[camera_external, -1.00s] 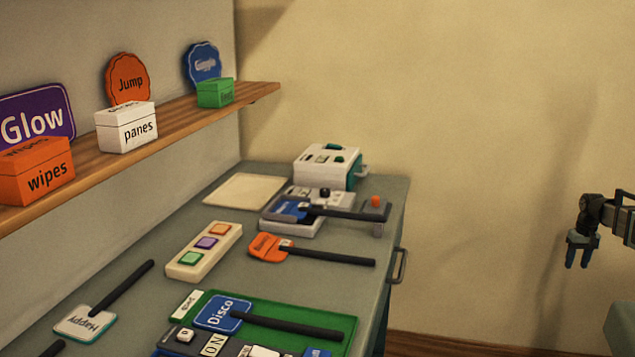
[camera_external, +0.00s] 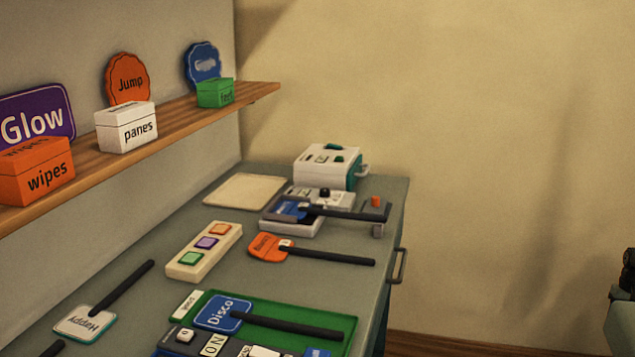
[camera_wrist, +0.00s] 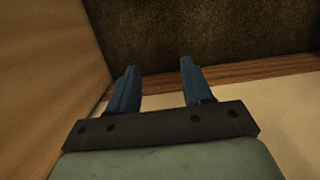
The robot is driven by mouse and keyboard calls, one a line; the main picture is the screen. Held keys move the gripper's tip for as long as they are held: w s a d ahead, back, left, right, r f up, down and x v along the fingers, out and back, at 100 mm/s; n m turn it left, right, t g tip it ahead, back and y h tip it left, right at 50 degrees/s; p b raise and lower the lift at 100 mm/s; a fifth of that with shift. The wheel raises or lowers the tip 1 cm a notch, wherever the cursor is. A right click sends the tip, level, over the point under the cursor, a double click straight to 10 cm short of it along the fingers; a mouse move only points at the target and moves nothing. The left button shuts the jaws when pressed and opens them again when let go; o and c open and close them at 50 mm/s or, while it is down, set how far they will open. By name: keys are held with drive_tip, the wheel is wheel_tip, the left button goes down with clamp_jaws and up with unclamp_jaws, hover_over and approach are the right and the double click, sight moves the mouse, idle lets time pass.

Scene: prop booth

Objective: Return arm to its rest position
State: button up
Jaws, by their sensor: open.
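My gripper (camera_wrist: 157,88) shows in the wrist view with its two blue fingers spread apart and nothing between them. Behind the fingers are a dark mottled surface, a wooden strip and a pale surface. In the external view the gripper's fingers are out of the picture. Only a small dark part of my arm shows at the right edge, well to the right of the table (camera_external: 330,273).
A wooden shelf (camera_external: 180,130) on the left holds an orange box (camera_external: 38,172), a white box (camera_external: 126,127) and a green box (camera_external: 215,93). Paddle signs, a button panel (camera_external: 205,251) and a white device (camera_external: 325,167) lie on the table. The space right of the table is clear.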

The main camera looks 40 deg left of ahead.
drive_tip(key=s+f+g, duration=0.2)
drive_tip(key=s+f, duration=0.5)
drive_tip(key=s, duration=0.4)
drive_tip(key=s+f+g, duration=0.3)
drive_tip(key=s+f, duration=0.3)
drive_tip(key=s, duration=0.6)
drive_tip(key=shift+s+f, duration=0.15)
drive_tip(key=shift+f, duration=0.2)
